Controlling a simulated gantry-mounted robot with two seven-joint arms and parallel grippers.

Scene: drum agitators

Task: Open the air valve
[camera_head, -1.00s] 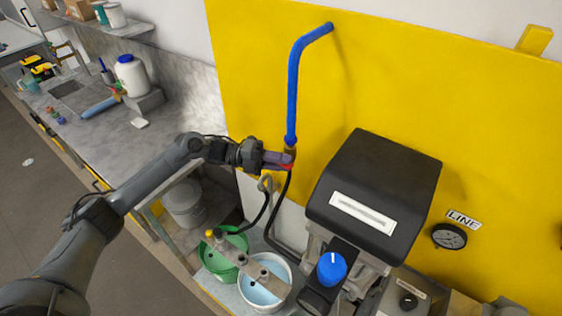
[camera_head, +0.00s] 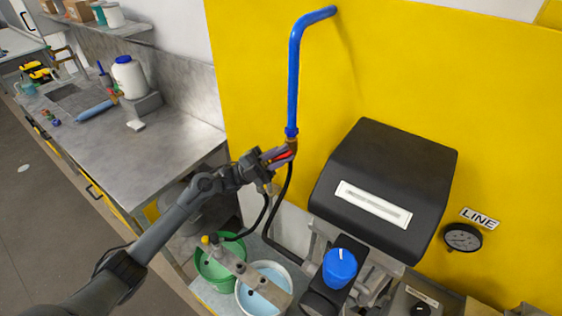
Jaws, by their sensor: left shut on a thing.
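The air valve sits at the lower end of the blue pipe (camera_head: 293,85), which runs down the yellow panel. A brass fitting (camera_head: 292,143) shows at the pipe's end, and the valve's red handle (camera_head: 284,155) shows between my fingers. My left gripper (camera_head: 279,156) reaches in from the left and is shut on the red handle. The fingers hide much of the handle and valve body. A black hose hangs below the valve. My right gripper is not in view.
A black-topped machine (camera_head: 385,180) with a blue knob (camera_head: 339,267) stands right of the valve. A green bucket (camera_head: 212,268) and a white bucket (camera_head: 264,290) stand below. A gauge (camera_head: 462,237) is on the panel at right. A grey counter (camera_head: 165,155) lies left.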

